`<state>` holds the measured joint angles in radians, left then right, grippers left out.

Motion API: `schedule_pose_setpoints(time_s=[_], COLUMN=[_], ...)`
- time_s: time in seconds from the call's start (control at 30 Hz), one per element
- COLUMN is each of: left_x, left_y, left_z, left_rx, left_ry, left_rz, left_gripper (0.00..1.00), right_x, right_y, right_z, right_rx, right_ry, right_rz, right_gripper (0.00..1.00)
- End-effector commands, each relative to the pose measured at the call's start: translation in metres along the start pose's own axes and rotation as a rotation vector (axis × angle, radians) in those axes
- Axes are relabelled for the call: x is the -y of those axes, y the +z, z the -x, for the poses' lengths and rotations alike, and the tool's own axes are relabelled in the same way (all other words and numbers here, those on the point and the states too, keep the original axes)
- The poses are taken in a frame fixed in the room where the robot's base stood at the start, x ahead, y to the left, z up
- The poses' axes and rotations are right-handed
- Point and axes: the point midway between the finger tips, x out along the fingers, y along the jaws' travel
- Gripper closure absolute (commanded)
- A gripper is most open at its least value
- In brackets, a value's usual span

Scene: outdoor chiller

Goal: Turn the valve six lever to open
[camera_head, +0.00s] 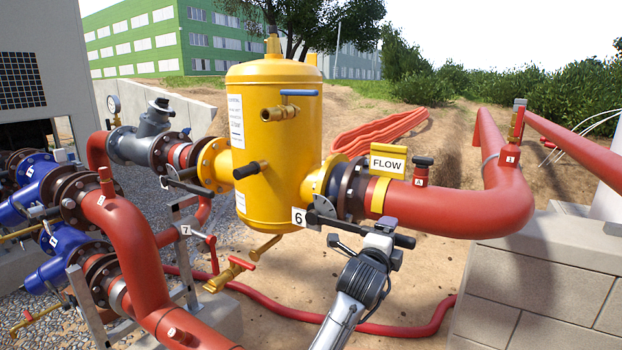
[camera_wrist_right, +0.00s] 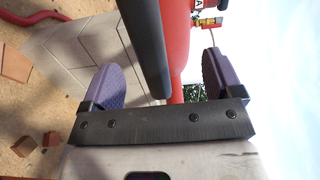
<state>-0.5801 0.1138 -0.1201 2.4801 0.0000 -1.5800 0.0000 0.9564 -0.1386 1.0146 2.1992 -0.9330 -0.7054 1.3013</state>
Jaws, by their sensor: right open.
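The valve six lever (camera_head: 348,226) is a long black handle beside the white "6" tag (camera_head: 299,217). My right gripper (camera_head: 364,237) is at the outer part of the lever, reaching up from below. In the right wrist view my right gripper (camera_wrist_right: 163,82) is open, with its two purple pads apart. The dark lever bar (camera_wrist_right: 147,45) passes between the pads, with a visible gap on both sides. In the head view my gripper hides part of the lever's lower edge. My left gripper is not in view.
The yellow tank (camera_head: 272,145) stands behind the lever. The red pipe (camera_head: 460,208) with the yellow FLOW sign (camera_head: 387,164) runs right, over a block wall (camera_head: 545,285). A red hose (camera_head: 400,329) lies on the ground. Other pipes and valves crowd the left.

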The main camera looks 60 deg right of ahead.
Motion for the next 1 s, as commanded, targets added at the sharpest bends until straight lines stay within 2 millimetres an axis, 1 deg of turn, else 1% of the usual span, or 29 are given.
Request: schedule_pose_setpoints(time_s=[0.03,0.3,0.5,1.0], left_x=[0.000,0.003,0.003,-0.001], left_y=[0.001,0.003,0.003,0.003], left_z=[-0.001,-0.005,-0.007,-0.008], left_rx=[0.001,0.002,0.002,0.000], left_ry=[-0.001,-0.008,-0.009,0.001], left_rz=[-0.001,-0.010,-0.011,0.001], left_gripper=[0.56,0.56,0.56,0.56], right_x=[-0.001,-0.001,-0.001,0.000], right_y=[0.001,0.001,0.000,0.000], right_z=[0.007,0.037,0.052,0.057], right_rx=[0.002,0.002,0.001,0.000], right_ry=[0.002,0.002,0.001,0.000], right_rz=[-0.001,-0.001,0.000,0.000], right_gripper=[0.15,0.15,0.15,0.15])
